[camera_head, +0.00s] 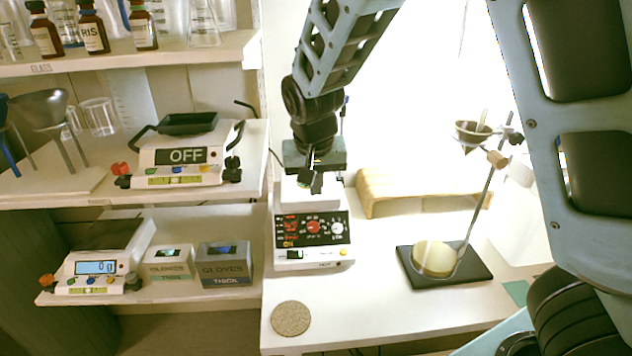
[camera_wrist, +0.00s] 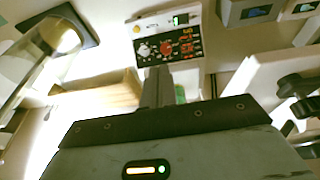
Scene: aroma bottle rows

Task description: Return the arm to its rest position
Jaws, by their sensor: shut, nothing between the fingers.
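My gripper (camera_head: 316,184) hangs from my arm in the upper middle of the head view, fingers pointing down. It is shut and empty. It is in front of the white hotplate (camera_head: 313,256) with the dark control panel, and partly hides its top. In the wrist view the closed fingers (camera_wrist: 158,88) show at the centre, with the hotplate (camera_wrist: 168,47) beyond them. I cannot tell whether the fingers touch anything; they look apart from the panel.
A wooden block (camera_head: 420,190) and a stand with a funnel (camera_head: 473,132) are right of the hotplate. A cork disc (camera_head: 291,319) lies at the table's front left. Shelves at left hold bottles (camera_head: 93,32), balances (camera_head: 98,268) and glove boxes (camera_head: 224,264).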

